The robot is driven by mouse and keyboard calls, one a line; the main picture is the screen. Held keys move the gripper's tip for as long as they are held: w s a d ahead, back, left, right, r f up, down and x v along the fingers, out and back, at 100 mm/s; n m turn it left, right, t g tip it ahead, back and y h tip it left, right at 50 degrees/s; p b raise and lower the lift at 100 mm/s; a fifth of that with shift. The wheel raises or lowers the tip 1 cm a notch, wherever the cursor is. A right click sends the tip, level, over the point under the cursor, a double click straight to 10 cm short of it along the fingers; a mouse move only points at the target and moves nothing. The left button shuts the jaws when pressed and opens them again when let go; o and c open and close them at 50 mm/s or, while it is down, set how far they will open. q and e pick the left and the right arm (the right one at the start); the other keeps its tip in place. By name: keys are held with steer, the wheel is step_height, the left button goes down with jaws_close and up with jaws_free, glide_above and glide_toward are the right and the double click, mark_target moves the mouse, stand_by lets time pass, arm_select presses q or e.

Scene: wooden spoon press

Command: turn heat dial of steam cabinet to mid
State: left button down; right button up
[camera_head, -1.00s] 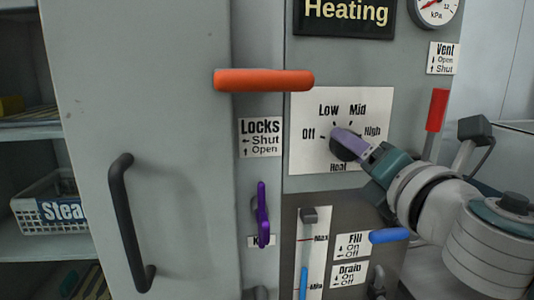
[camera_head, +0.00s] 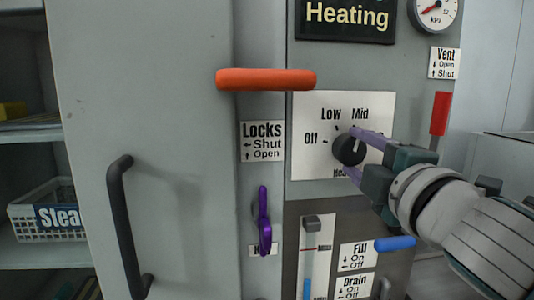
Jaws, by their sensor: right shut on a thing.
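The black heat dial (camera_head: 348,150) sits on a white label plate (camera_head: 313,168) with Off, Low and Mid around it. The High mark is hidden behind my right gripper. My right gripper (camera_head: 357,152) comes in from the right. Its purple fingers lie on either side of the dial, one above and one below, and it is shut on the dial. I cannot clearly tell which mark the dial points to. The steam cabinet door (camera_head: 150,90) is closed on the left. My left gripper is not in view.
An orange handle (camera_head: 265,80) sticks out above left of the dial. A red lever (camera_head: 440,113) is right of it, and a blue lever (camera_head: 394,243) is below my right gripper. A purple key-like handle (camera_head: 264,222) and a black door handle (camera_head: 124,225) stand further left.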

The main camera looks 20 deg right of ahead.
steer(key=shift+m, duration=1.1)
steer(key=o, duration=1.4)
steer(key=shift+c, duration=0.2)
steer(key=shift+s+f, duration=0.1)
steer(key=b+v, duration=0.2)
steer(key=v, duration=0.7)
steer(key=shift+s+a, duration=0.2)
steer(key=shift+s, duration=0.15)
